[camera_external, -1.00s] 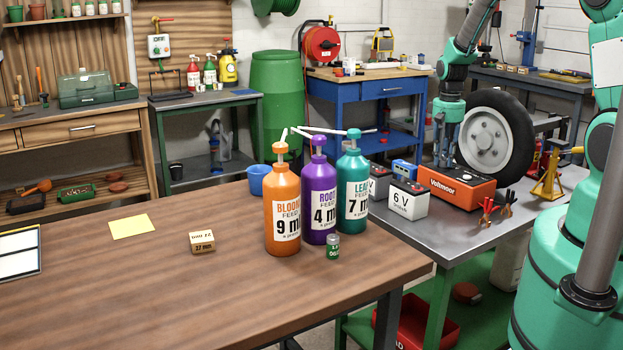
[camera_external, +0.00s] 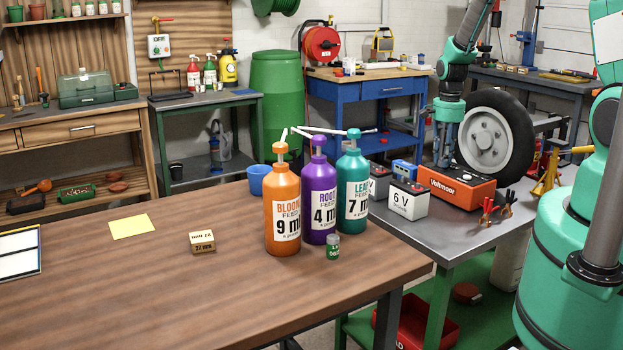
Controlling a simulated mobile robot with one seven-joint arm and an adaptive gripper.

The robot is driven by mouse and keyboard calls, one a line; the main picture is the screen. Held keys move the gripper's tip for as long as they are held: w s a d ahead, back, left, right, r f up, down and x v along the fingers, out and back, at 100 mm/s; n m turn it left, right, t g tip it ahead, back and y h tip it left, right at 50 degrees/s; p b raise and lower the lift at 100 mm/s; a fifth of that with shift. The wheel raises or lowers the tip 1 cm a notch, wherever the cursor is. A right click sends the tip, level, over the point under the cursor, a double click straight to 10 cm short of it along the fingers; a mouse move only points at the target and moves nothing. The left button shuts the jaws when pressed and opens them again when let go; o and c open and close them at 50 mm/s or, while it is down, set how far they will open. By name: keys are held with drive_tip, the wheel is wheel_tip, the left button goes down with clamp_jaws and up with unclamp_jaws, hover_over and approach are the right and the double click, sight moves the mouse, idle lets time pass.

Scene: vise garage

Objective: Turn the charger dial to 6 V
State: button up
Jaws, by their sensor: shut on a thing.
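The charger (camera_external: 468,190) is an orange-red box marked "Voltmoor" on the grey metal bench at the right. Its dial cannot be made out in this view. My gripper (camera_external: 443,160) points straight down at the back left part of the charger's top. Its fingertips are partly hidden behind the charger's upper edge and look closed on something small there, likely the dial. A white battery marked 6 V (camera_external: 408,200) stands to the left of the charger.
A blue box (camera_external: 403,170) and another battery (camera_external: 379,184) stand behind the 6 V battery. Red and black clamps (camera_external: 489,210) lie right of the charger. A tyre (camera_external: 490,135) stands close behind it. Three pump bottles (camera_external: 318,205) are on the wooden table (camera_external: 100,290).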

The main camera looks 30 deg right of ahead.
drive_tip(key=shift+m+p, duration=0.4)
drive_tip(key=shift+m, duration=1.1)
drive_tip(key=o, duration=1.2)
drive_tip(key=shift+c, duration=0.2)
wheel_tip(320, 180, up, 12)
